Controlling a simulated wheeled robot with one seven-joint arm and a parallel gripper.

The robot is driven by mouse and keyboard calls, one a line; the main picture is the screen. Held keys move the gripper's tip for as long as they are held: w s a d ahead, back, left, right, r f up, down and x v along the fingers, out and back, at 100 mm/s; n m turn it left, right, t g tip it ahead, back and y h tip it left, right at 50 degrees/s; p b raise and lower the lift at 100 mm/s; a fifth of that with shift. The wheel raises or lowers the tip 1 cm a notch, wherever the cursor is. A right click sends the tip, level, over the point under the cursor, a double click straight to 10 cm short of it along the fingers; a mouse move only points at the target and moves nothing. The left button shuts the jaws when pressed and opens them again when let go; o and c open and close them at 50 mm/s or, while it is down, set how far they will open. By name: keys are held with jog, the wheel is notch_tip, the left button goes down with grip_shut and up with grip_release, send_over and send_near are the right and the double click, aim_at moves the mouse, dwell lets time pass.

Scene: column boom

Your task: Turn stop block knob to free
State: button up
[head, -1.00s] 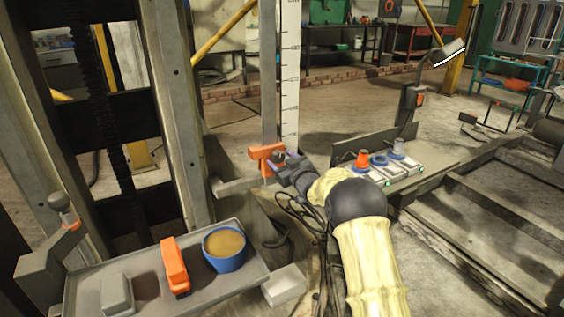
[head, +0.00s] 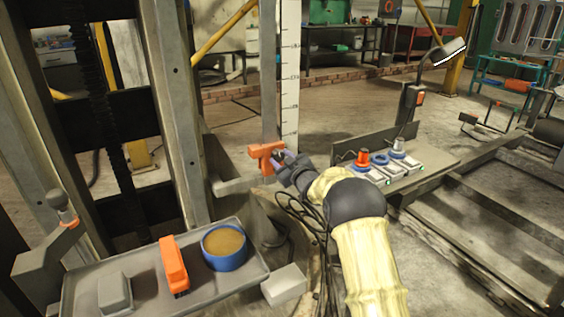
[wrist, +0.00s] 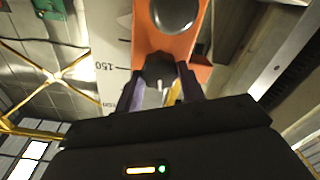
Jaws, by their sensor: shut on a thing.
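The orange stop block (head: 264,154) sits on the vertical rail in front of the white scale strip, near the middle of the head view. In the wrist view, the orange block (wrist: 175,55) fills the top middle, with a round dark disc on it. My gripper (head: 281,160) reaches it from the right. In the wrist view my gripper (wrist: 160,88) is shut on the dark knob (wrist: 159,69) at the block's lower part. A short pale mark shows on the knob. Its far side is hidden by the block and fingers.
A grey tray (head: 140,290) at lower left holds a blue-rimmed tub (head: 224,247), an orange brush (head: 173,266) and a grey block. Small devices with coloured tops (head: 380,162) stand on a bench to the right. The ruled scale strip (head: 290,75) rises behind the block.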

jog(key=n+b, duration=0.2)
jog(key=n, duration=0.2)
jog(key=shift+f, duration=0.15)
jog(key=n+b, duration=0.2)
jog(key=n, duration=0.2)
jog(key=shift+f+b, duration=0.1)
jog(key=shift+b, duration=0.25)
jog(key=n+b, duration=0.3)
jog(key=n, duration=0.1)
jog(key=shift+n+b, duration=1.1)
jog(key=shift+n, duration=0.6)
jog(key=o, duration=1)
